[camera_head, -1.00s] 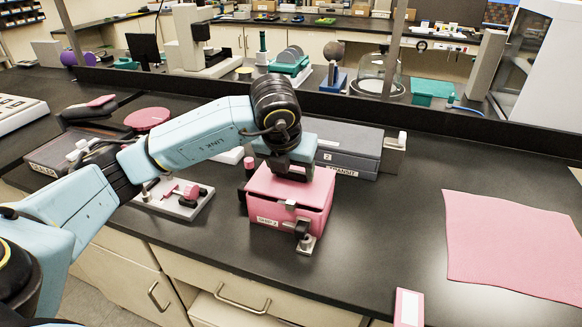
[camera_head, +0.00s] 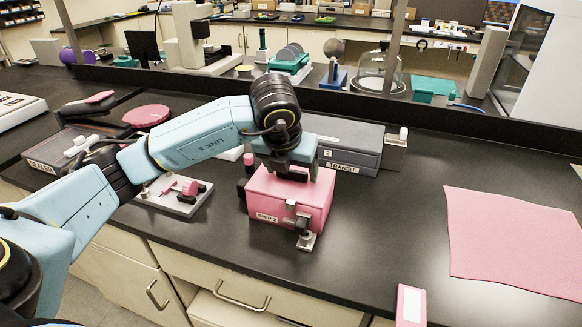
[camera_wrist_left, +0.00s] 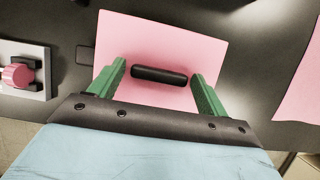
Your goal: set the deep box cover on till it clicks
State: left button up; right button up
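The pink box (camera_head: 282,212), labelled SHIP 2, stands on the dark bench with its pink cover (camera_head: 318,192) on top. The cover looks level, and I see no clear gap along the front. A metal latch (camera_head: 304,226) is at the box's front. My left gripper (camera_head: 292,172) is right above the cover. In the left wrist view, its green fingers (camera_wrist_left: 159,70) are apart, one beyond each end of the black handle (camera_wrist_left: 160,75) on the cover (camera_wrist_left: 165,38). Small gaps show between fingers and handle. My right gripper is not in view.
A grey TRANSIT case (camera_head: 350,150) stands close behind the box. A small fixture with a pink knob (camera_head: 178,195) lies to its left. A pink mat (camera_head: 510,240) lies at right, with clear bench between. A pink-edged card (camera_head: 410,304) is at the front edge.

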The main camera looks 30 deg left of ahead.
aim_at(291, 172)
pick_arm(q)
jog(key=shift+o, duration=0.9)
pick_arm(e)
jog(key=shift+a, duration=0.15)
pick_arm(q)
jog(key=shift+c, duration=0.3)
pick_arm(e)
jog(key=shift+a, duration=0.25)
pick_arm(q)
jog(key=shift+r, duration=0.2)
notch_tip(291, 172, up, 5)
jog(key=p, duration=0.3)
jog(key=shift+r+p, duration=0.65)
jog(key=shift+r, duration=0.2)
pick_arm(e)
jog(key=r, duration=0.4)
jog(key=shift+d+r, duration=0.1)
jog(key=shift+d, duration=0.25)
